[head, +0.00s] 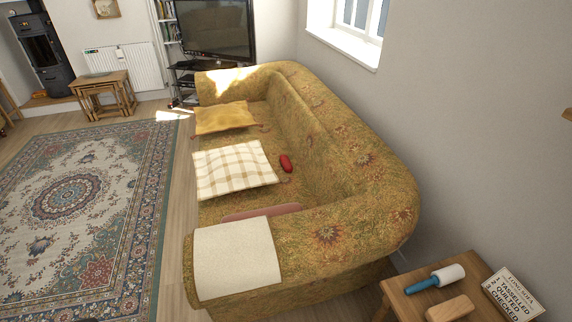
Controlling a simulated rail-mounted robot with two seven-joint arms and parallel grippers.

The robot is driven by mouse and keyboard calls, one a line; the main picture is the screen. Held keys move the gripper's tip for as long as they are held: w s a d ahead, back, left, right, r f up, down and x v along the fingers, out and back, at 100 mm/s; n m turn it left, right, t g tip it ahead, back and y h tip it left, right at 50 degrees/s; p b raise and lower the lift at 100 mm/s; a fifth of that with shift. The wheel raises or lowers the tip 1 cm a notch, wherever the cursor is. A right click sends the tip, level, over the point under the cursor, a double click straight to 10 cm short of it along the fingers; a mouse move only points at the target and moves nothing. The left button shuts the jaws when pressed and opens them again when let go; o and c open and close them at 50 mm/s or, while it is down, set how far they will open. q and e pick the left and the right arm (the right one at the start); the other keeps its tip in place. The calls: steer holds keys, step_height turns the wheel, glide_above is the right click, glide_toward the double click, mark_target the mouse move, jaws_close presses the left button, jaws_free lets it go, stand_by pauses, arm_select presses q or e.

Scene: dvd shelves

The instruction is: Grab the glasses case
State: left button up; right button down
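A small red rounded case (286,163), which looks like the glasses case, lies on the sofa seat. It is just right of the checked cushion and close to the sofa's backrest. It appears closed, and nothing covers it. Neither of my grippers shows in the head view.
The floral sofa (350,185) has a mustard cushion (225,117), a checked cushion (234,168) and a cream cloth (236,258) on its near arm. A wooden side table (403,294) holds a lint roller (435,279), a tan block (450,308) and a sign (514,294). The rug (65,200) is clear.

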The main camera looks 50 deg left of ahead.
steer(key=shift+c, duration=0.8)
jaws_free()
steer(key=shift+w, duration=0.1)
